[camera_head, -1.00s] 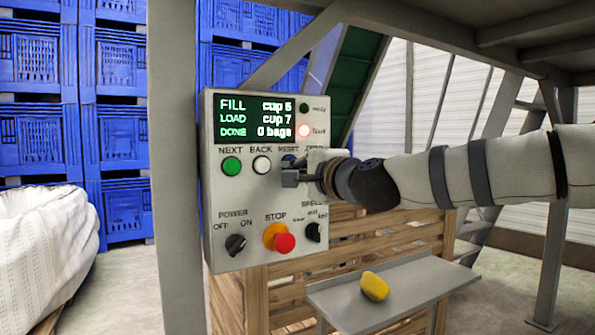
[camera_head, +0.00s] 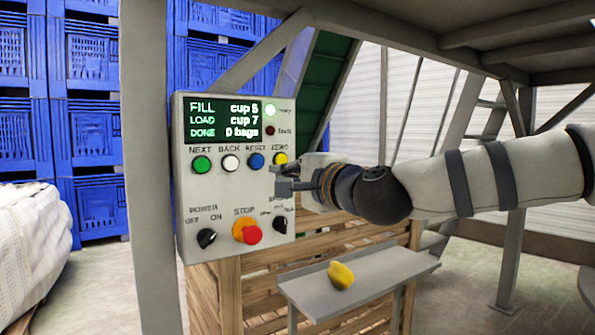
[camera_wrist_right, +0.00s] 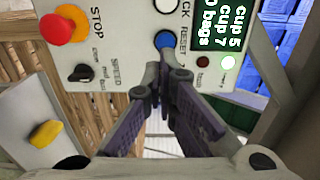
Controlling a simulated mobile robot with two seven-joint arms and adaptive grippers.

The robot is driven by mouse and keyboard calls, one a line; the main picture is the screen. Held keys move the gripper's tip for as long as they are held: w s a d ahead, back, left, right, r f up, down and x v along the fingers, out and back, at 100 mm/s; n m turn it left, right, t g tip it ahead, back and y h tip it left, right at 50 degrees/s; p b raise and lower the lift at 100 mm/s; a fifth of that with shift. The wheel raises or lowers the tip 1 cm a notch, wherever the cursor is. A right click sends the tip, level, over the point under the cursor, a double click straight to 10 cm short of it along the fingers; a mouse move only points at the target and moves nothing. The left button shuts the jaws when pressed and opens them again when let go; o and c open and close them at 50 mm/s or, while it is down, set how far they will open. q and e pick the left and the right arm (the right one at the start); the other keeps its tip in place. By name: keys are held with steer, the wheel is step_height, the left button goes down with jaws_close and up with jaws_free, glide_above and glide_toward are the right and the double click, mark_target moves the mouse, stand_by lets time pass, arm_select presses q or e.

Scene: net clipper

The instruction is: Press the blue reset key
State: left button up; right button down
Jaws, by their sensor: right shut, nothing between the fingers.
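The blue reset key (camera_head: 256,161) is a round button on the grey control panel (camera_head: 222,215), third in the row between the white back key (camera_head: 230,162) and the yellow zero key (camera_head: 280,158). My right gripper (camera_head: 280,185) is shut and empty, just below and right of the reset key. In the right wrist view the blue key (camera_wrist_right: 165,41) shows beyond the closed fingertips (camera_wrist_right: 158,70), which look apart from it. The screen (camera_head: 225,120) reads fill cup 5, load cup 7, done 0 bags. The ready lamp is lit white-green; the fault lamp is dark red. My left gripper is out of view.
The red stop button (camera_head: 252,235) and black knobs (camera_head: 206,238) sit lower on the panel. A grey post (camera_head: 150,180) stands left of it. A yellow object (camera_head: 341,275) lies on a small metal shelf (camera_head: 300,290). Blue crates (camera_head: 95,120) stand behind.

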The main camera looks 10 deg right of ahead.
steer(key=v, duration=0.3)
steer(key=shift+r, duration=0.15)
steer(key=shift+s, duration=0.1)
